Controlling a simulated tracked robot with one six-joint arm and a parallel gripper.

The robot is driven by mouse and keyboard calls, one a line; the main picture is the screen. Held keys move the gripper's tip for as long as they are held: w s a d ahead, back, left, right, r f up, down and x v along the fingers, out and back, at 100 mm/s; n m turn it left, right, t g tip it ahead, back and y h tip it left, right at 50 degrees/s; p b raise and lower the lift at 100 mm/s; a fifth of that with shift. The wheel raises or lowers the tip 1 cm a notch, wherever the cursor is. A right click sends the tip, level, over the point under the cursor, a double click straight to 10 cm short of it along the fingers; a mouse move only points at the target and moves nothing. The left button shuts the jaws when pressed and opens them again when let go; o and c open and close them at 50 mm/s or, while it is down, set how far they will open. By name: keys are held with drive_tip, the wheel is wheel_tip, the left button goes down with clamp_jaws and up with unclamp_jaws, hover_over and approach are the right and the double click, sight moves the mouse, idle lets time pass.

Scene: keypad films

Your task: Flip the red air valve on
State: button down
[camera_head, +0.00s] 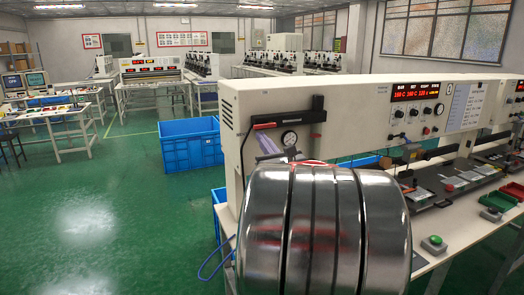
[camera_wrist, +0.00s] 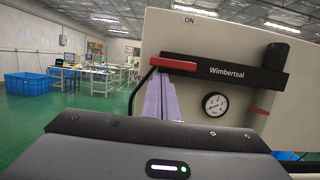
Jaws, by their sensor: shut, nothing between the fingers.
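The red air valve lever (camera_head: 265,126) lies about level at the left end of a black bar on the white machine's end panel. It also shows in the wrist view (camera_wrist: 179,64), with an "ON" label (camera_wrist: 189,20) on the panel above it. My gripper (camera_head: 266,138) has pale purple fingers, shut together and empty. In the wrist view the fingertips (camera_wrist: 160,76) appear just below the lever's left part; I cannot tell whether they touch it. My silver arm hides the lower part of the panel in the head view.
A round pressure gauge (camera_wrist: 215,104) sits below the black bar, right of my fingers. A thin black pipe (camera_wrist: 138,92) drops from the lever's left side. Blue crates (camera_head: 190,145) stand on the green floor at left. Open floor lies to the left.

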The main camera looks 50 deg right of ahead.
drive_tip(key=shift+r, duration=0.2)
idle(0.5)
